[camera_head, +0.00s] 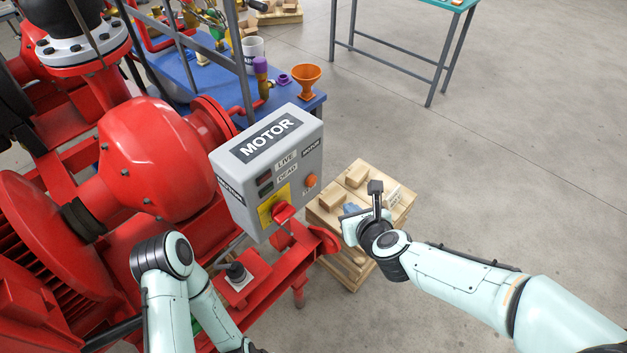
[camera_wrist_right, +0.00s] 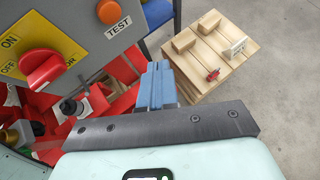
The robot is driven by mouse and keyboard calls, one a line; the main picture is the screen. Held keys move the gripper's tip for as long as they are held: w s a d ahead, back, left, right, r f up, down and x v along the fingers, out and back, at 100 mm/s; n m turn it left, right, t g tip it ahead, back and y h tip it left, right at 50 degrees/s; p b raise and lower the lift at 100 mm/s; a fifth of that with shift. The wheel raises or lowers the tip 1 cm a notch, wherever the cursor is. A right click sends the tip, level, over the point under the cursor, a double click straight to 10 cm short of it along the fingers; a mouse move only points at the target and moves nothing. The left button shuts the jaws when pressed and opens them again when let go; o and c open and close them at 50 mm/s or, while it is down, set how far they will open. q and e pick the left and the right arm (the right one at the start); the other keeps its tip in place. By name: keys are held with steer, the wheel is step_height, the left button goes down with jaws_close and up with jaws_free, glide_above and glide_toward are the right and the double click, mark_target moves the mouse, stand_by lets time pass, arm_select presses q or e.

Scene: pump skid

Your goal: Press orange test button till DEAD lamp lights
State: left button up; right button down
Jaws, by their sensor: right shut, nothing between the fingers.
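The grey MOTOR box (camera_head: 231,187) stands on the red skid, its labelled front facing me. The orange test button (camera_head: 311,181) is on its right part; in the right wrist view the button (camera_wrist_right: 109,11) sits at the top edge above a TEST label. The LIVE lamp (camera_head: 264,179) and DEAD lamp (camera_head: 266,193) both look dark. A red rotary switch (camera_head: 283,211) is on a yellow plate; it also shows in the right wrist view (camera_wrist_right: 40,68). My right gripper (camera_head: 351,211) is shut and empty, its blue fingers (camera_wrist_right: 156,88) apart from the button. My left gripper is out of view.
A wooden pallet (camera_head: 362,199) with blocks and a small card stands right of the box, below my right gripper. Red pump parts (camera_head: 152,155) fill the left. A blue table (camera_head: 190,77) with a funnel (camera_head: 305,80) is behind. Open floor lies at right.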

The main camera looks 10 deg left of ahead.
mark_target(311, 181)
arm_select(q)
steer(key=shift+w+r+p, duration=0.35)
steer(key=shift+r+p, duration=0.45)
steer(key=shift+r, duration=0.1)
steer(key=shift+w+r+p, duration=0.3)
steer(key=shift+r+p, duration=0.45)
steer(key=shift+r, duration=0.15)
arm_select(e)
steer(key=w+a, duration=0.4)
steer(key=a, duration=0.2)
steer(key=shift+w+a, duration=0.15)
steer(key=shift+w, duration=0.15)
steer(key=shift+w+a, duration=0.25)
steer(key=shift+a, duration=0.1)
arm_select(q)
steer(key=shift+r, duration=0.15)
arm_select(e)
steer(key=shift+w+a, duration=0.3)
steer(key=shift+a, duration=0.05)
stand_by(0.6)
steer(key=shift+d, duration=0.1)
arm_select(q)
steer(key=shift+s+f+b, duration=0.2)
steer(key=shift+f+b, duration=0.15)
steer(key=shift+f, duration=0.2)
arm_select(e)
steer(key=shift+s+d, duration=0.55)
steer(key=shift+d, duration=0.1)
